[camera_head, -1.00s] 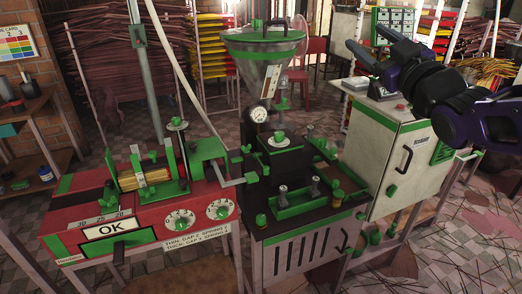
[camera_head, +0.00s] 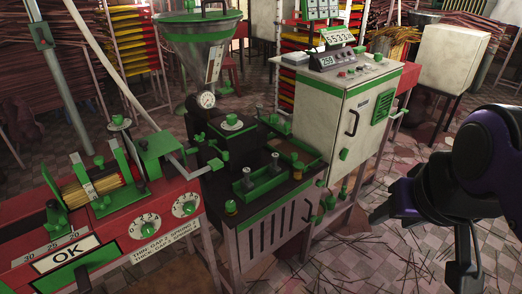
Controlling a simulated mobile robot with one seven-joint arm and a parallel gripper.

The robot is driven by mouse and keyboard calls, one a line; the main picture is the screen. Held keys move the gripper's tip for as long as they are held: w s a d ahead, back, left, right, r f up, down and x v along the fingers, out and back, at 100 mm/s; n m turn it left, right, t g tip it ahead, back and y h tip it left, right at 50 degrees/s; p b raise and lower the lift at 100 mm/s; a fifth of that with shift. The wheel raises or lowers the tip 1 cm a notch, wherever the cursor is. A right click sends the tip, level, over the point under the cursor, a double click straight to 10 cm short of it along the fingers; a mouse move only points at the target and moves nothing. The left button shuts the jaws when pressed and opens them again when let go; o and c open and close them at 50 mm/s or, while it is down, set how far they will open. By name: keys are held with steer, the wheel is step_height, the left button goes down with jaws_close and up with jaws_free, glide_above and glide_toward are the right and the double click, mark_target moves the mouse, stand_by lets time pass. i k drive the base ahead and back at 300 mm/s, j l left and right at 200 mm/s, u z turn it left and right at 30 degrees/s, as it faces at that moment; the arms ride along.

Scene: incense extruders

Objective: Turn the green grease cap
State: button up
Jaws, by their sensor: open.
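Several green caps and knobs show on the black extruder bench, and I cannot tell for sure which is the grease cap. A wider green cap (camera_head: 232,122) sits on the black block below the hopper. My dark purple arm comes in from the right, with my gripper (camera_head: 398,203) low at its left end. The gripper looks open and empty, well to the right of the bench and touching nothing. Its fingertips are hard to make out.
A red machine (camera_head: 130,240) with dials and an OK sign stands at the left. A white cabinet (camera_head: 375,120) with green trim stands behind the bench's right side. Thin sticks (camera_head: 350,250) lie scattered on the floor. Open floor lies between bench and arm.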

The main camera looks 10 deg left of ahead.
mark_target(230, 204)
steer(key=i+l+u, duration=0.1)
steer(key=l, duration=0.2)
steer(key=i+l+u, duration=0.1)
steer(key=l, duration=0.25)
steer(key=i+u, duration=0.15)
steer(key=u, duration=1.2)
